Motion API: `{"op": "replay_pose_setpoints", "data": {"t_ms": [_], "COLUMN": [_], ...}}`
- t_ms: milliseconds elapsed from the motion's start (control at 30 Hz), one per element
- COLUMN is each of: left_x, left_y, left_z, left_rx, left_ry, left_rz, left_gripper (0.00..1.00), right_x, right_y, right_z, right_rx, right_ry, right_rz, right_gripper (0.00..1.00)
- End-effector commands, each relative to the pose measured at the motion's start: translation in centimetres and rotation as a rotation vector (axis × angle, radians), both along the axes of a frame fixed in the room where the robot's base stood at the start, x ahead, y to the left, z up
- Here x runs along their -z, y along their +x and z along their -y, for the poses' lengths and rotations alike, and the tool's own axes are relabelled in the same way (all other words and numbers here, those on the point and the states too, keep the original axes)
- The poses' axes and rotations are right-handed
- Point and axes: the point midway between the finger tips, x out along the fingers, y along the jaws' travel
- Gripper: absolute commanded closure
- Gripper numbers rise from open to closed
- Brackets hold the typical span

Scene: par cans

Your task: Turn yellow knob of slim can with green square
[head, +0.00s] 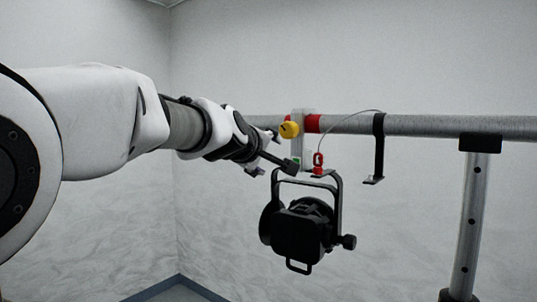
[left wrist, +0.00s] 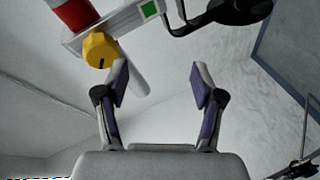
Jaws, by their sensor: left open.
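The yellow knob (head: 289,130) sits on a pale clamp bracket (head: 307,142) on the pipe; a green square (head: 296,160) is lower on the bracket. In the left wrist view the yellow knob (left wrist: 100,49) is at upper left, with the green square (left wrist: 148,10) to its right. A black can (head: 300,228) hangs below by its yoke. My left gripper (head: 276,156) is open and empty, just left of and below the knob. In the left wrist view its jaws (left wrist: 160,82) stand apart, with the knob outside them, beyond the left fingertip. My right gripper is not in view.
A metal post (head: 470,225) stands at right.

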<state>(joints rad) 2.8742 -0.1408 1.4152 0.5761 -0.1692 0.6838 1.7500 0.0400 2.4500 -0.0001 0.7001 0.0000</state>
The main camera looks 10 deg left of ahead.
Motion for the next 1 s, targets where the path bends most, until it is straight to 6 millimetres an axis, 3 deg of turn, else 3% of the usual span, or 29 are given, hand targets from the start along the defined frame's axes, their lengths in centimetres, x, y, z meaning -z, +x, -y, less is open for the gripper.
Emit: {"op": "replay_pose_setpoints", "data": {"t_ms": [67, 167, 300, 367, 467, 533, 600, 633, 767, 1000], "left_x": [-0.4, -2.8, -7.6, -8.3, -7.1, -4.6, -1.9, -1.7, -2.5, -4.5], "left_y": [0.1, 0.7, 0.8, 0.4, -0.5, -0.9, -0.3, -0.1, 0.8, 4.6], "left_z": [-0.2, -1.4, -2.4, -1.5, 0.7, 1.6, 0.8, 0.5, 0.8, 2.7], "left_rx": [-0.006, -0.037, -0.035, 0.007, 0.120, 0.202, 0.229, 0.225, 0.224, 0.225], "left_ry": [0.012, 0.161, 0.595, 0.787, 1.030, 1.132, 1.150, 1.143, 1.140, 1.140], "left_rz": [0.021, 0.150, 0.480, 0.634, 0.847, 0.929, 0.921, 0.916, 0.910, 0.907], "left_gripper": [0.32, 0.32, 0.32, 0.32, 0.32, 0.32, 0.32, 0.32, 0.32, 0.32], "right_x": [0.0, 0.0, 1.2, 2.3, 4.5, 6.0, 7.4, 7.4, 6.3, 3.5], "right_y": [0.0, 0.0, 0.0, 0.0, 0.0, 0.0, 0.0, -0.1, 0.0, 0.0], "right_z": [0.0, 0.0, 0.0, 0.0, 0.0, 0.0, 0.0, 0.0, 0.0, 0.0], "right_rx": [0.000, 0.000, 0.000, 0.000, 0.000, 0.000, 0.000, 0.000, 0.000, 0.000], "right_ry": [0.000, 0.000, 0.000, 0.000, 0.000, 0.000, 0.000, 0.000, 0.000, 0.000], "right_rz": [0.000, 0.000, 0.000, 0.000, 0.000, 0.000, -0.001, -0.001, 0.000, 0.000], "right_gripper": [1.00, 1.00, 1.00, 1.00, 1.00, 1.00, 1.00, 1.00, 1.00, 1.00]}}
